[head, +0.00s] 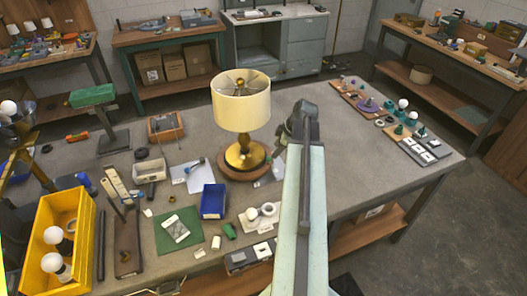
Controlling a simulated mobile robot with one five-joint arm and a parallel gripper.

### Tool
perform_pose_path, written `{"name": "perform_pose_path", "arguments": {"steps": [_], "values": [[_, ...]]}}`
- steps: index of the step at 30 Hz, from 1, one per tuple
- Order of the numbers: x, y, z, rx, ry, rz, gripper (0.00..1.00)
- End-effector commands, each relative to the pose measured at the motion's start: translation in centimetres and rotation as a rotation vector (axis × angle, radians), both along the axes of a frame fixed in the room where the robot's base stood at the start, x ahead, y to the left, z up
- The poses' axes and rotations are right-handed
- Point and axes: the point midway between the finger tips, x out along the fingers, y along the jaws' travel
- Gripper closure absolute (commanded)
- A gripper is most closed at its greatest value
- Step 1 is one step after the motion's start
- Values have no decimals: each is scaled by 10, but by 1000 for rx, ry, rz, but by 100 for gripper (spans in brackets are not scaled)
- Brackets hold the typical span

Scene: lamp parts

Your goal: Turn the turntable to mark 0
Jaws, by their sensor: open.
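The turntable (224,172) is a round brown wooden disc on the grey workbench, in the middle of the head view. A lamp (241,103) with a cream shade and a brass base stands upright on it. The marks on the turntable are too small to read. My arm reaches in from the bottom, right of the lamp. My gripper (281,146) is at its far end, close to the right side of the turntable, open and partly hidden by my arm. I cannot tell whether it touches the turntable.
A blue bin (213,201), a white sheet (192,175) and a green mat (179,231) lie left and in front of the turntable. A yellow crate (81,222) with bulbs stands at left. Boards with small parts (398,133) lie at right. Bench between them and my arm is mostly clear.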

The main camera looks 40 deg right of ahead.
Motion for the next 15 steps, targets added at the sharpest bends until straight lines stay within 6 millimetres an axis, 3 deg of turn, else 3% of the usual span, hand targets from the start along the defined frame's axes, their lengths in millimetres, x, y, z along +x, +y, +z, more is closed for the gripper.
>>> {"name": "perform_pose_path", "arguments": {"steps": [8,15], "values": [[4,0,-13,-3,-2,5,56],[22,5,-53,-2,0,10,56]]}}
